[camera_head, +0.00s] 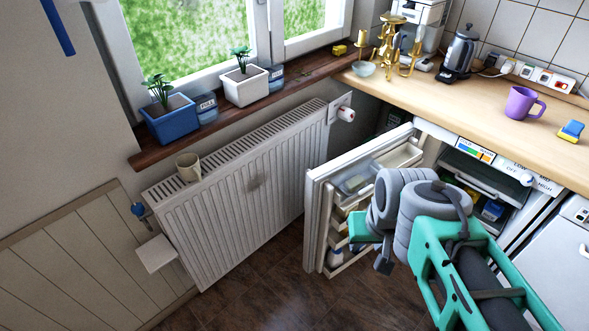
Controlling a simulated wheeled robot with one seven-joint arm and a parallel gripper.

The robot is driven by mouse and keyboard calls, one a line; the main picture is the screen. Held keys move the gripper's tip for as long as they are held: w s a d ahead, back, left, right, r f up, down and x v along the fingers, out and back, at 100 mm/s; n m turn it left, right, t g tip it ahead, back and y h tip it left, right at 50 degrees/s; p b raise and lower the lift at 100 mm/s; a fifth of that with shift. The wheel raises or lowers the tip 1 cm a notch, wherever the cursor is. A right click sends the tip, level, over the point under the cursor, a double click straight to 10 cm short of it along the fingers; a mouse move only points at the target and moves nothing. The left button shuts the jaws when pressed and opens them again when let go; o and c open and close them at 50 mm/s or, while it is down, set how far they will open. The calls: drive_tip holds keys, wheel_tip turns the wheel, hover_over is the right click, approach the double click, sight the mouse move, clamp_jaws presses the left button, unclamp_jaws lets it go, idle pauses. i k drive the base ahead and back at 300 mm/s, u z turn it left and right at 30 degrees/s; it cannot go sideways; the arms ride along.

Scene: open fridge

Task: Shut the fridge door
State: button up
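The white fridge door (313,228) stands wide open in the middle of the view, near the radiator. Its inner side faces right and carries shelves with a clear tub and other items. The fridge body (478,172) is under the worktop to the right, with its shelves and some contents showing. My arm reaches in from the lower right, across the opening. My gripper (374,248) is in front of the door's inner side, close to the door shelves. Its fingertips are not clear, and contact with the door cannot be made out. My arm hides part of the door shelves and fridge interior.
A white radiator (240,190) stands left of the door under the wooden sill (240,108), with a mug (188,167) on it. The dark floor (270,290) is clear.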

sight(323, 193)
drive_tip(key=u, duration=0.65)
drive_tip(key=i, duration=1.25)
drive_tip(key=u, duration=1.2)
drive_tip(key=i, duration=0.2)
drive_tip(key=z, duration=0.05)
